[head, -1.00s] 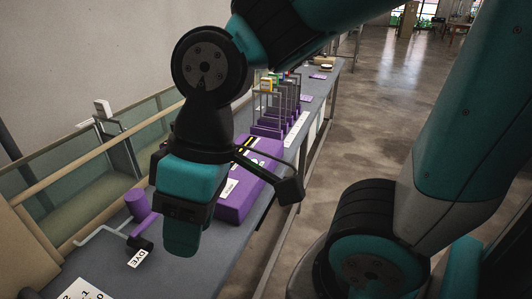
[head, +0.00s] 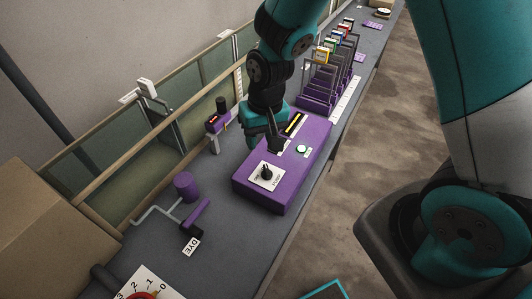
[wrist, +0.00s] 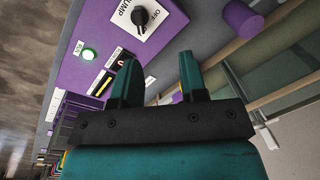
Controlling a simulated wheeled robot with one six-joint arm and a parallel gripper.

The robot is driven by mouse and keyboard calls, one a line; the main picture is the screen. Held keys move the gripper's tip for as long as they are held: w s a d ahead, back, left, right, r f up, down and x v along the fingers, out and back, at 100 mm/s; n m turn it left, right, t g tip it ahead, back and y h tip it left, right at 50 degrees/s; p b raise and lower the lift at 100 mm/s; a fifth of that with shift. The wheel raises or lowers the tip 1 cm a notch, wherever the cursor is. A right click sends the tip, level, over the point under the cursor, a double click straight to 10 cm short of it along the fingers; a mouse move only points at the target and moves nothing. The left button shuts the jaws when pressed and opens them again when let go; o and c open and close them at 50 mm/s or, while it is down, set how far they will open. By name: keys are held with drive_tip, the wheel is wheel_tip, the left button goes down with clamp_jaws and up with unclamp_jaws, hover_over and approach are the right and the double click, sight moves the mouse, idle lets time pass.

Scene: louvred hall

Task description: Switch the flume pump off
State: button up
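The pump control is a black rotary knob (head: 267,173) on a white plate at the near end of a purple box (head: 262,195). In the wrist view the knob (wrist: 140,17) sits at the top, beside the printed words "OFF" and "PUMP". Which way its pointer faces is too small to tell. A round green lamp or button (wrist: 88,54) glows on the same box, with a small label. My gripper (head: 264,145) is over the box's left side, just beyond the knob. In the wrist view its two fingers (wrist: 158,62) stand apart with nothing between them.
A glass-sided flume (head: 140,170) runs along the left. A purple cylinder (head: 185,185) with a bent pipe and a "DYE" tag (head: 191,246) stand nearer. A rack of coloured cards (head: 325,75) is behind the box. A red dial (head: 142,295) is at the bottom.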

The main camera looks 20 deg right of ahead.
drive_tip(key=m+h+p, duration=0.1)
drive_tip(key=p, duration=0.1)
hover_over(267, 170)
wheel_tip(267, 170, down, 4)
wheel_tip(267, 170, down, 11)
drive_tip(key=b, duration=0.7)
clamp_jaws()
drive_tip(key=shift+r, duration=0.1)
idle(1.0)
